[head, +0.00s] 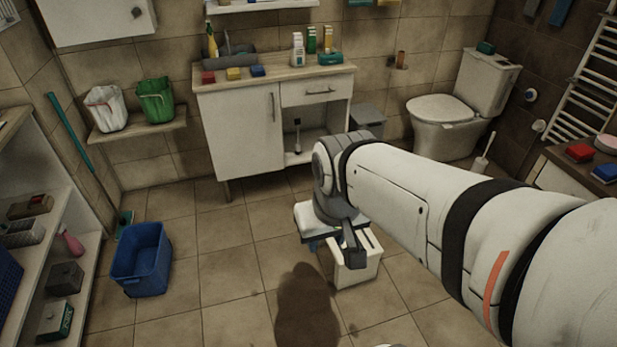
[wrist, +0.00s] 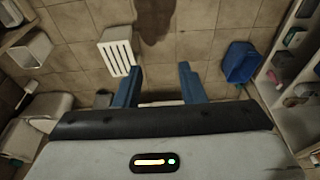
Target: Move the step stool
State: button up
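A small white piece with a slatted top, which I take for the step stool, stands on the floor tiles. In the head view the stool (head: 357,267) is below and right of my gripper (head: 312,242), partly covered by my arm's end. In the wrist view the stool (wrist: 117,52) lies to the upper left of the left finger, apart from it. My gripper (wrist: 159,86) shows two blue fingers spread wide, with tiled floor between them. A pale strip shows low between the fingers; I cannot tell what it is. Nothing is held.
A blue bin (head: 142,259) stands on the floor at left, beside shelves (head: 75,225). A vanity cabinet (head: 240,128) stands behind my gripper, with a grey bin (head: 368,118) and toilet (head: 445,113) to its right. The floor between blue bin and stool is clear.

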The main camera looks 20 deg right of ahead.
aim_at(344, 278)
jog(key=u, duration=1.35)
jog(key=i, duration=1.65)
jog(key=z, duration=3.45)
jog(key=i, duration=0.75)
jog(key=z, duration=0.1)
